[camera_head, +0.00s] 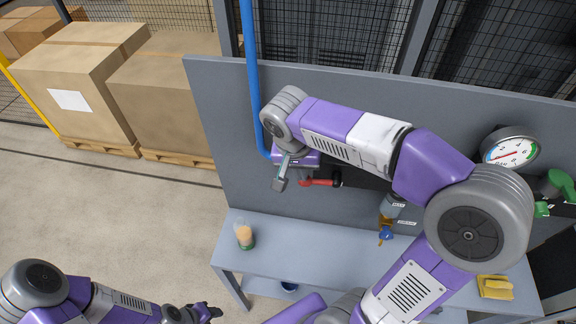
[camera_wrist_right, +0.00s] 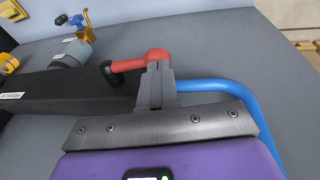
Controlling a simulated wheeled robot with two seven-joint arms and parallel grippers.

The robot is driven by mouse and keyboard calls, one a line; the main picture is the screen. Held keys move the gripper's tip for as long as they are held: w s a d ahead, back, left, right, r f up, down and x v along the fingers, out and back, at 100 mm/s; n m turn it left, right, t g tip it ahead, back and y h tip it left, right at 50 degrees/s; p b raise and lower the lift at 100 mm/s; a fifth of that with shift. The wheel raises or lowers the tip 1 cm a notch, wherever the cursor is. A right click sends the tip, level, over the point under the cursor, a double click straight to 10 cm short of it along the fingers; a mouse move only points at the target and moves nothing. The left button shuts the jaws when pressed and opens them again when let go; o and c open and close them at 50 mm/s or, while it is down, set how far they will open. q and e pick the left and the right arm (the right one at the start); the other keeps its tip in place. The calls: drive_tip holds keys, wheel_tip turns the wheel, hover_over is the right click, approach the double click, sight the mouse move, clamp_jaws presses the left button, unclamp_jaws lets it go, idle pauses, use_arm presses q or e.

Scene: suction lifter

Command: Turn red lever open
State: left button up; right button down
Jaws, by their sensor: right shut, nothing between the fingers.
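The red lever (camera_head: 322,182) sticks out sideways from a black fitting on the grey upright panel, lying about level. In the right wrist view the red lever (camera_wrist_right: 135,64) has its free end right at my fingertips. My right gripper (camera_head: 281,178) is beside the lever's left end in the head view. In the wrist view the right gripper (camera_wrist_right: 158,70) is shut, with nothing between its fingers; whether it touches the lever I cannot tell. My left gripper (camera_head: 207,311) is low at the bottom left, away from the panel, its finger gap unclear.
A blue pipe (camera_head: 254,80) runs down the panel close to my right gripper. A gauge (camera_head: 510,150), green valve (camera_head: 560,188) and blue-handled valve (camera_head: 386,232) are to the right. A jar (camera_head: 244,236) and yellow cloth (camera_head: 495,287) lie on the bench (camera_head: 320,262).

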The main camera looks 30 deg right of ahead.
drive_tip(key=shift+a+f, duration=0.1)
drive_tip(key=shift+f, duration=0.3)
drive_tip(key=shift+r, duration=0.5)
drive_tip(key=w+a+p+v, duration=0.1)
drive_tip(key=p+v, duration=0.2)
drive_tip(key=v, duration=1)
